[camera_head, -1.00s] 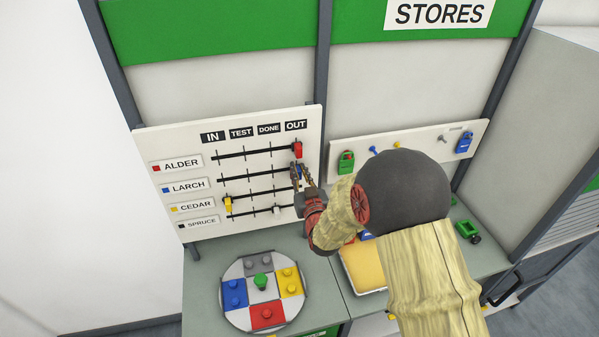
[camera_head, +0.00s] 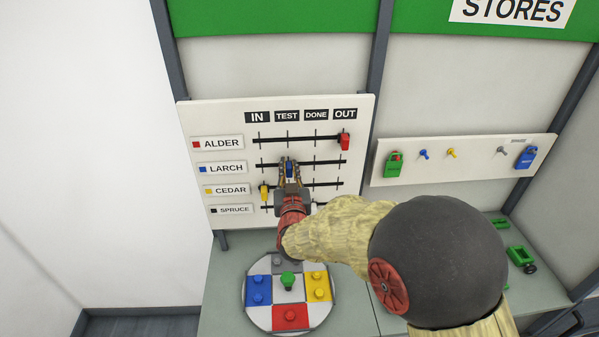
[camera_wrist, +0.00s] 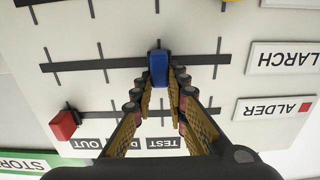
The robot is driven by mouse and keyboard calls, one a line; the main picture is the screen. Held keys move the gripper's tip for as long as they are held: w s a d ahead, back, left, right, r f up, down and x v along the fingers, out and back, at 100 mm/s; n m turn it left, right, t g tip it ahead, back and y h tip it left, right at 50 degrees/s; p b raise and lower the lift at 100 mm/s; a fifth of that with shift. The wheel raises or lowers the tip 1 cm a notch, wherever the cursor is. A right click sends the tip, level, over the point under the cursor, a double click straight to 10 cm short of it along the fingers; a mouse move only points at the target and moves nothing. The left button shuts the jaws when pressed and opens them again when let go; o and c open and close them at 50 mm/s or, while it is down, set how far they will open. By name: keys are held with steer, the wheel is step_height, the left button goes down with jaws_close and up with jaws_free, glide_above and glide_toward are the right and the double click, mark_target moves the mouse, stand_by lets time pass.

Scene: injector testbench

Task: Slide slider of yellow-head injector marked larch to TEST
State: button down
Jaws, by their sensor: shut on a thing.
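The LARCH row's slider has a blue head, not yellow (camera_head: 289,170); the LARCH label (camera_head: 220,168) also carries a blue square. My gripper (camera_head: 289,165) is shut on this blue slider, with one finger on each side, as the wrist view shows (camera_wrist: 158,72). The slider sits on the LARCH rail at the tick in line with the TEST label (camera_head: 287,116). The fingers hide part of the slider and rail.
The red ALDER slider (camera_head: 345,142) is at OUT. The yellow CEDAR slider (camera_head: 264,193) is at IN. My arm hides part of the SPRUCE row. A round tray of coloured blocks (camera_head: 252,315) stands on the bench below the board.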

steer(key=c, duration=1.8)
jaws_free()
steer(key=shift+o, duration=0.2)
steer(key=s, duration=1.2)
